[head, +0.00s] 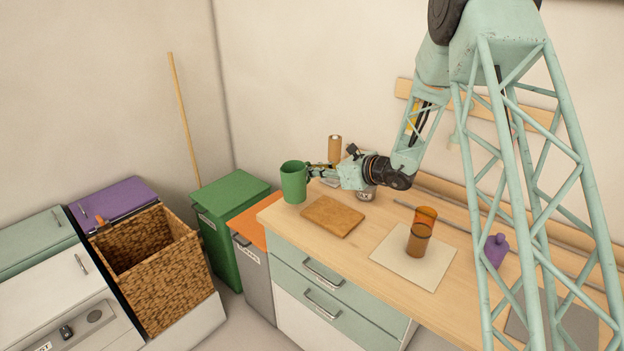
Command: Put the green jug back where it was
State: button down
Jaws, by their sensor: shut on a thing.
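The green jug (293,184) is upright at the left end of the wooden counter in the head view. My gripper (312,173) reaches in from the right and is shut on the jug's right side. The jug's handle is hidden by the fingers. I cannot tell whether the jug's base touches the counter or hangs just above it. A brown square mat (332,216) lies to the right of and in front of the jug.
A wooden cylinder (334,148) and a labelled jar (366,192) stand near my gripper. An amber glass (421,232) stands on a pale mat (392,262). A purple bottle (496,250) is farther right. Green (231,196) and orange-lidded (250,229) bins stand left of the counter.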

jog(key=shift+w, duration=0.1)
jog(key=shift+w+a+f+b, duration=0.15)
jog(key=shift+f+b, duration=0.1)
jog(key=shift+f, duration=0.6)
jog(key=shift+w+d+f+b, duration=0.1)
jog(key=shift+w+f+b, duration=0.1)
jog(key=shift+f, duration=0.65)
jog(key=shift+f, duration=0.2)
jog(key=c, duration=2.8)
grip_release()
jog(key=shift+r, duration=0.15)
jog(key=shift+s+r, duration=0.1)
jog(key=p+v, duration=0.1)
jog(key=v, duration=1)
jog(key=shift+s+d+r, duration=0.15)
jog(key=shift+s+d, duration=0.1)
jog(key=shift+d, duration=0.05)
